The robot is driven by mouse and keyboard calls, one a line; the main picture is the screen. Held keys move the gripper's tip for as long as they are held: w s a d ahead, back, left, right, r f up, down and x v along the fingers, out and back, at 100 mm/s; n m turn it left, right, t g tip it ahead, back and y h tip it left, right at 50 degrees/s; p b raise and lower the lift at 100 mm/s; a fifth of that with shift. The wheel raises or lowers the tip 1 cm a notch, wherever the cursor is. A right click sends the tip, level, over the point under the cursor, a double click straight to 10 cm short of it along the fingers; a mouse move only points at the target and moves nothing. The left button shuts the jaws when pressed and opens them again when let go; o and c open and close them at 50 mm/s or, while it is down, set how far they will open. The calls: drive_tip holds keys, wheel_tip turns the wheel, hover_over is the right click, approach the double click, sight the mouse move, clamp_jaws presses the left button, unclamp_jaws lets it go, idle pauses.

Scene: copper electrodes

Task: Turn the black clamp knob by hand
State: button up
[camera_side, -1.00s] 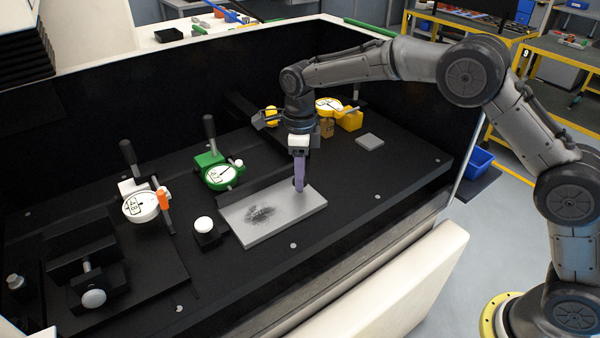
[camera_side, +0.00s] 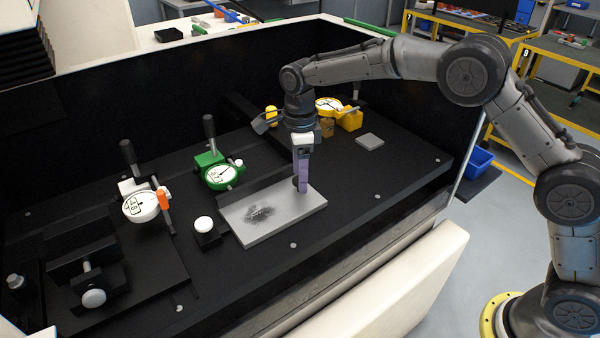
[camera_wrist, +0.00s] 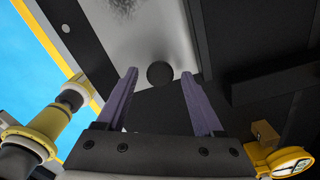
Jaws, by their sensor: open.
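The black knob (camera_wrist: 159,74) shows as a dark round disc between my fingertips in the wrist view. In the side view it is a dark spot (camera_side: 296,184) at the right part of the grey plate (camera_side: 250,228), partly hidden by my fingers. My gripper (camera_side: 303,190) points straight down over that end of the plate. In the wrist view my gripper (camera_wrist: 159,72) is open, with one purple finger on each side of the knob and a visible gap to each. I cannot tell whether the fingertips reach down to the knob's height.
A green dial gauge (camera_side: 220,175), a white dial gauge (camera_side: 141,205) and a yellow dial gauge (camera_side: 329,105) stand around the plate. A white button on a black block (camera_side: 205,228) is left of it. A small grey square (camera_side: 370,141) lies to the right on open black surface.

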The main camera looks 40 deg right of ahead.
drive_tip(key=shift+r, duration=2.85)
